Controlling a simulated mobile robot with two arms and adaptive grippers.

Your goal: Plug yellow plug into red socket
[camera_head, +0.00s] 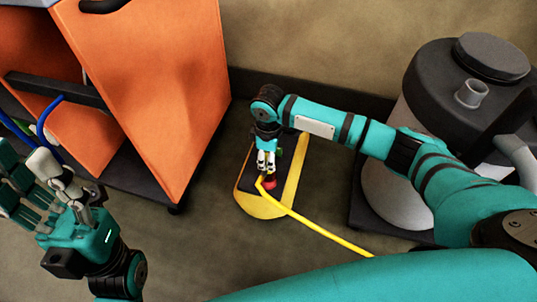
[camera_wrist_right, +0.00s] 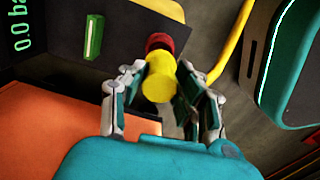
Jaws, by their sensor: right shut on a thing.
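My right gripper (camera_head: 266,167) points down over a low dark and yellow unit on the floor. It is shut on the yellow plug, which shows in the right wrist view (camera_wrist_right: 160,80) between the fingers. The red socket (camera_head: 271,183) sits on the unit just below the fingers; in the right wrist view it (camera_wrist_right: 159,42) shows right beyond the plug's far end, in line with it. Whether the plug is inside the socket or only against it, I cannot tell. My left gripper (camera_head: 45,185) is at the lower left with its fingers spread, empty and far from the plug.
The unit's yellow base (camera_head: 262,206) rests on open floor. An orange cabinet (camera_head: 150,85) stands at left, a grey-white tank (camera_head: 395,180) at right. A green piece (camera_wrist_right: 94,38) is beside the socket.

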